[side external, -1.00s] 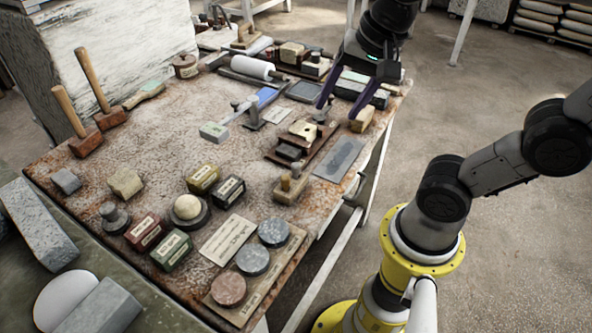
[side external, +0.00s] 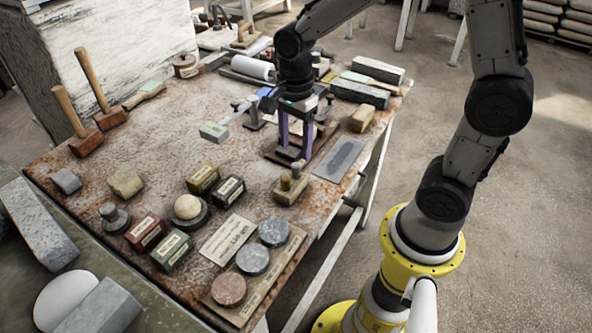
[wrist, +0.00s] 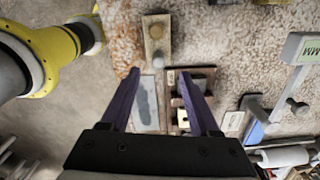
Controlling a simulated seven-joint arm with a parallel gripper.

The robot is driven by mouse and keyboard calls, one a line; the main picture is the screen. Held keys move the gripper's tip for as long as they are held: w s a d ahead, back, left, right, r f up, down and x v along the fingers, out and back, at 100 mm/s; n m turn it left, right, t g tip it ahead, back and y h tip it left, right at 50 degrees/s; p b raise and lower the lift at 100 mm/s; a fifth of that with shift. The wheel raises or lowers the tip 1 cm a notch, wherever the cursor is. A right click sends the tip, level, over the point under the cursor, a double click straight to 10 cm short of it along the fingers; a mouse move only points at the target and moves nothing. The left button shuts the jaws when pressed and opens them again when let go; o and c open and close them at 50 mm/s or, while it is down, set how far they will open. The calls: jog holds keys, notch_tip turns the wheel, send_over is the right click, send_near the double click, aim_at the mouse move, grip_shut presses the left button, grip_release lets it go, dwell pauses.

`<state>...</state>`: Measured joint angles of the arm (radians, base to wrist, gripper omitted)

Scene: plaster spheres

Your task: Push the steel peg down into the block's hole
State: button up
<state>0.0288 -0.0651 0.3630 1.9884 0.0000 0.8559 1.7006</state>
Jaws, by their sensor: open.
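A small tan wooden block (side external: 288,194) stands near the table's right edge in the side view. Two short upright pieces rise from it: a tan-brown one (side external: 285,184) and a greyish one (side external: 296,173), which looks like the steel peg. In the wrist view the block (wrist: 157,46) lies just past the fingertips, with a round tan top (wrist: 156,31) and a small grey top (wrist: 158,60). The hole and the peg's depth cannot be made out. My gripper (side external: 294,150) is open and empty, pointing down behind the block; its fingers also show in the wrist view (wrist: 158,74).
A brown board with dark and pale metal pieces (wrist: 188,90) lies under or beside my right finger in the wrist view. A grey plate (side external: 340,160) lies right of my gripper. Labelled boxes (side external: 203,179) and round stones (side external: 274,232) stand nearer the camera.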

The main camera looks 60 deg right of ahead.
aim_at(296, 164)
jog(key=shift+s+a+f, duration=0.1)
jog(key=shift+f, duration=3.35)
jog(key=shift+c, duration=0.2)
grip_shut()
